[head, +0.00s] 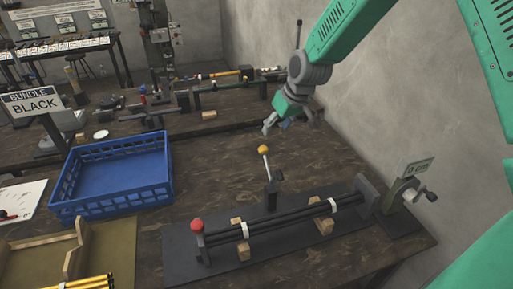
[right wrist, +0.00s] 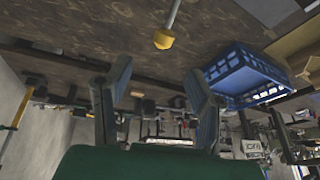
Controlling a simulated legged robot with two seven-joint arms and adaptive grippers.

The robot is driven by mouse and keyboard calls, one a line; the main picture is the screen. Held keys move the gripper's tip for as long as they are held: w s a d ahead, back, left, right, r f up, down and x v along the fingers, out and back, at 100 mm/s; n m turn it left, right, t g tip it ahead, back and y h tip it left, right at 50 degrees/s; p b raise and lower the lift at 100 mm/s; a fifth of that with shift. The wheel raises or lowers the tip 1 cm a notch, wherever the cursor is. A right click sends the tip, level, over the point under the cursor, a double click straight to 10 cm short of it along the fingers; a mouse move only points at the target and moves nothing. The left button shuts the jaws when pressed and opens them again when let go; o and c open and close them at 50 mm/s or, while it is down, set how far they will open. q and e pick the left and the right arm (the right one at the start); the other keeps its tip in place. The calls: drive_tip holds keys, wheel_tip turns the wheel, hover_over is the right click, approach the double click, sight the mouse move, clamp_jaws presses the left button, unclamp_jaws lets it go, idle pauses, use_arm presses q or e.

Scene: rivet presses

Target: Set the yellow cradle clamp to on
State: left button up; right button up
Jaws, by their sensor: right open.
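The yellow cradle clamp is a lever with a yellow knob (head: 263,149) on a pale rod, rising from a dark upright post (head: 271,194) at the back edge of the dark base plate. The lever tilts slightly left of upright in the head view. The yellow knob also shows in the right wrist view (right wrist: 163,40), near the top, beyond the fingertips. My right gripper (head: 291,124) is open and empty, above and slightly right of the knob, apart from it. Its two spread fingers (right wrist: 158,72) show in the right wrist view. My left gripper is not in view.
Dark rods (head: 285,219) with white bands rest on wooden blocks. A red knob (head: 197,225) stands at their left end, a crank device (head: 405,192) at the right. A blue crate (head: 112,203) and "BUNDLE BLACK" sign (head: 34,103) are left. A wall is behind my right arm.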

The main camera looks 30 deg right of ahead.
sight(264, 147)
drive_tip(key=x, duration=0.6)
drive_tip(key=a+p+x, duration=0.1)
drive_tip(key=x, duration=0.3)
drive_tip(key=shift+w+r, duration=0.1)
drive_tip(key=shift+w+f, duration=0.2)
drive_tip(key=shift+f, duration=0.3)
drive_tip(key=shift+d+f, duration=0.25)
drive_tip(key=shift+d, duration=0.15)
drive_tip(key=c, duration=0.9)
drive_tip(key=shift+w+a+r, duration=0.1)
drive_tip(key=shift+w+a, duration=0.05)
drive_tip(key=shift+a, duration=0.15)
clamp_jaws()
